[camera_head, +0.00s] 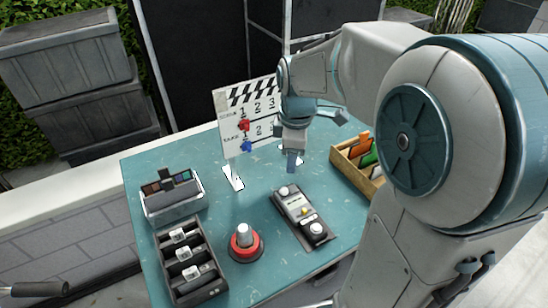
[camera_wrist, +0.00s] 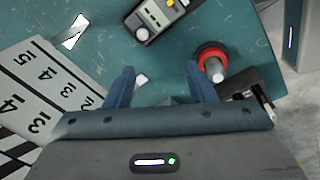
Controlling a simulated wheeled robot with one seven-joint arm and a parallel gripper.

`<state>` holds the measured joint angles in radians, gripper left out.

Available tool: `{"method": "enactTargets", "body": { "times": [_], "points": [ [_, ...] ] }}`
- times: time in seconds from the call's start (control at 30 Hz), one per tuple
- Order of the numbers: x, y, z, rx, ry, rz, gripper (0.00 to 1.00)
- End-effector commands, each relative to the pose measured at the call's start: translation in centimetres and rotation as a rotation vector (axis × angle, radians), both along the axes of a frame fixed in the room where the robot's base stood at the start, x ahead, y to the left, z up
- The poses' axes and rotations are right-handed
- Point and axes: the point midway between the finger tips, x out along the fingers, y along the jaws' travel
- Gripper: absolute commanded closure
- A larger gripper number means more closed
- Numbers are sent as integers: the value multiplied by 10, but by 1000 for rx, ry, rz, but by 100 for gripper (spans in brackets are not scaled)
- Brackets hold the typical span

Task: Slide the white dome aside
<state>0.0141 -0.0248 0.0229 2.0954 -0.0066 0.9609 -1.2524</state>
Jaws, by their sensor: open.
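A grey control box (camera_head: 300,212) lies on the teal table. My gripper (camera_head: 292,160) hangs beyond the far end of the box, near the clapperboard. In the wrist view my gripper (camera_wrist: 160,78) has its fingers apart, with no object gripped.
A clapperboard (camera_head: 232,130) stands left of my gripper. A red-based post (camera_head: 246,246), a black tray (camera_head: 190,262) and a grey case (camera_head: 172,205) are on the left. A wooden box (camera_head: 350,170) is right. Table (camera_head: 215,215) is bare around the white slip (camera_head: 233,178).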

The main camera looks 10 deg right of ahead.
Motion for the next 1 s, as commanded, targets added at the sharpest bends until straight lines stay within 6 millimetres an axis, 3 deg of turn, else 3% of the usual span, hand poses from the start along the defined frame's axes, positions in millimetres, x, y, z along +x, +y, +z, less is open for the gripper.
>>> {"method": "enactTargets", "body": {
  "times": [0.2, 0.4, 0.67, 1.0],
  "points": [
    [44, -1, -37, -25, 71, 364, 50],
    [64, -2, -57, -29, 102, 567, 50],
    [69, -2, -75, -28, 112, 623, 50],
    [67, -2, -145, -28, 115, 622, 50]
  ]
}}
